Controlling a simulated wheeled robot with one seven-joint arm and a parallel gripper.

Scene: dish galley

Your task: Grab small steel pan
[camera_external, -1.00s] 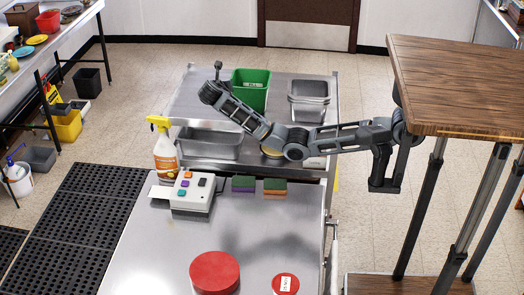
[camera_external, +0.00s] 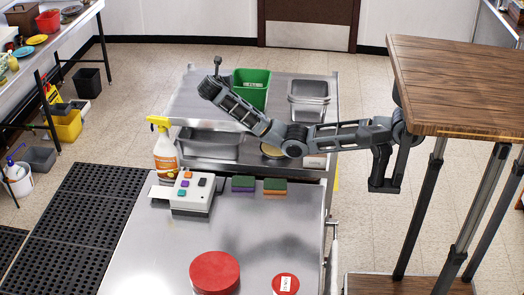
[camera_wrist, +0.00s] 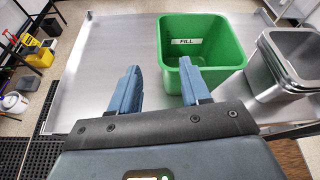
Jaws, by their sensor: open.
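A stack of small steel pans (camera_external: 309,97) stands at the back right of the steel cart, right of a green bin. The stack also shows at the right edge of the wrist view (camera_wrist: 262,82), partly cut off. My gripper (camera_wrist: 158,66) is open and empty, its two blue fingers spread apart in front of the green bin (camera_wrist: 205,45). The pans lie to the right of my gripper, apart from it. In the external view the fingers are hard to make out at the arm's far end.
The green bin (camera_external: 250,93) stands close beside the pans. The cart top (camera_wrist: 100,60) is clear left of the bin. A spray bottle (camera_external: 165,150), a button box (camera_external: 192,192) and sponges (camera_external: 243,184) are on the nearer table. A wooden-topped table (camera_external: 460,85) stands at right.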

